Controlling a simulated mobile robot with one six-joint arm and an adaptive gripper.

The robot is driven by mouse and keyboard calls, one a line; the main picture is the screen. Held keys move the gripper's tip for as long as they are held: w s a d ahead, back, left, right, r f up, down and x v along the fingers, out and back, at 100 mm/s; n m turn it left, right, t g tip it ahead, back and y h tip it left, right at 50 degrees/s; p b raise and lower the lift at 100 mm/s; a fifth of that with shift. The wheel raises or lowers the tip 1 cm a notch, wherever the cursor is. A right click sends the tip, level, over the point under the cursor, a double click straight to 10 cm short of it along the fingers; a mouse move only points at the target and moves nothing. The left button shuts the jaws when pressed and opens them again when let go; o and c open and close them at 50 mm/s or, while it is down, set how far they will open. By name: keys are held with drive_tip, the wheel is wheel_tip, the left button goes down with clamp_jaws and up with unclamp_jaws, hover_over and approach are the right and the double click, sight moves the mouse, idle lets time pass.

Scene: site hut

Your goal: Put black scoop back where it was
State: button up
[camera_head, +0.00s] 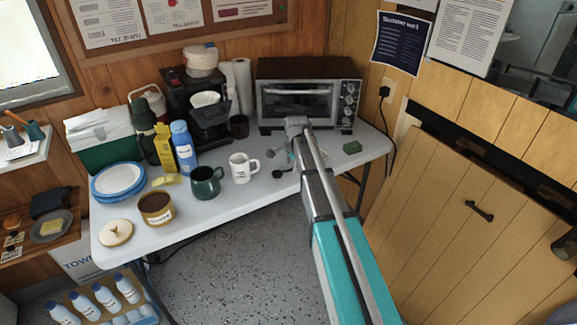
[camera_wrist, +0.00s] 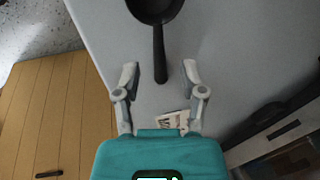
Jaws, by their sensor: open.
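The black scoop lies on the white table (camera_head: 225,205). In the wrist view the scoop (camera_wrist: 158,12) has its round bowl at the top, partly cut off, and its handle points down toward my gripper (camera_wrist: 160,74). The handle's end is between my open fingertips, with a gap on both sides; I cannot tell the height between them. In the head view the scoop (camera_head: 278,174) is a small dark shape near the table's front edge, right of the white mug (camera_head: 242,167). My gripper there is small and partly hidden by my arm.
A small printed card (camera_wrist: 173,122) lies below the scoop's handle in the wrist view. Mugs, bottles and plates crowd the table's left part.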

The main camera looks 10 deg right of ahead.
wheel_tip(320, 180, up, 10)
drive_tip(key=s+p, duration=0.1)
drive_tip(key=p, duration=0.9)
drive_tip(key=shift+s+d+r, duration=0.2)
drive_tip(key=shift+s+d, duration=0.05)
drive_tip(key=shift+s, duration=0.1)
drive_tip(key=s+a+n+g, duration=0.1)
drive_tip(key=s+a+n, duration=0.1)
drive_tip(key=s+n, duration=0.5)
drive_tip(key=s+a+n+g, duration=0.1)
drive_tip(key=s+n, duration=0.6)
drive_tip(key=s, duration=1.3)
drive_tip(key=shift+s+a+n+h, duration=0.15)
drive_tip(key=shift+a+n+h, duration=0.15)
drive_tip(key=shift+a, duration=0.2)
drive_tip(key=shift+f, duration=0.1)
